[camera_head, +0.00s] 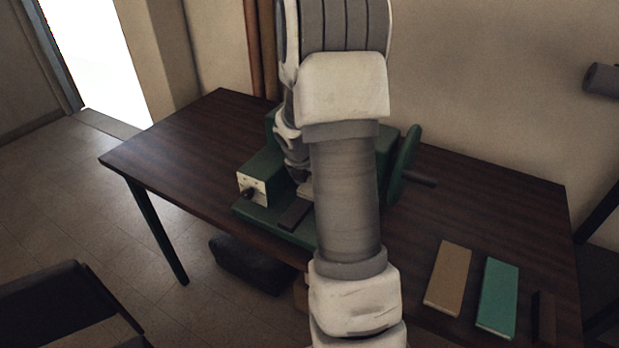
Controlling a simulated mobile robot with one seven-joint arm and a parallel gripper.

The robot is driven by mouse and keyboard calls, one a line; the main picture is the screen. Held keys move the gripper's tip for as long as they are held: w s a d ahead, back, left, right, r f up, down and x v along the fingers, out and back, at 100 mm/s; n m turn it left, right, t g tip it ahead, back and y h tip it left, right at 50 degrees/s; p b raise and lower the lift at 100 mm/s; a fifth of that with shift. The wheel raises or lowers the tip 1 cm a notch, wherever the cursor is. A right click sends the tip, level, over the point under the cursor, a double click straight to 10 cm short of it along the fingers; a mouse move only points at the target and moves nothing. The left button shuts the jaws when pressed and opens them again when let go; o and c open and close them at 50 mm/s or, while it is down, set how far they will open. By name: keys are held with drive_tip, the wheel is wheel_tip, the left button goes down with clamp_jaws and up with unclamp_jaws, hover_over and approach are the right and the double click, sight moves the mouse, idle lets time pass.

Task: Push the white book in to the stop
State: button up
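A green machine (262,166) with a handwheel (404,165) on its right side stands on the dark wooden table (170,142). My arm crosses the middle of the view and hides much of the machine. My gripper (298,174) points down at the machine's middle, just left of the arm's thick grey link. It is small and partly hidden, so its fingers cannot be made out. A small pale grey patch shows just below it, but I cannot tell what it is. I cannot make out the white book or the stop; the arm may hide them.
A tan book (448,278) and a teal book (498,297) lie flat at the table's front right, with a dark brown piece (543,318) beside them. A pale box with a dark knob (252,190) is on the machine's left front. The table's left part is clear.

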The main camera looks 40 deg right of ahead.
drive_tip(key=shift+d+f, duration=0.1)
drive_tip(key=shift+f, duration=0.15)
drive_tip(key=c, duration=1.2)
drive_tip(key=shift+c, duration=0.2)
drive_tip(key=shift+w+d, duration=0.1)
drive_tip(key=shift+w, duration=0.05)
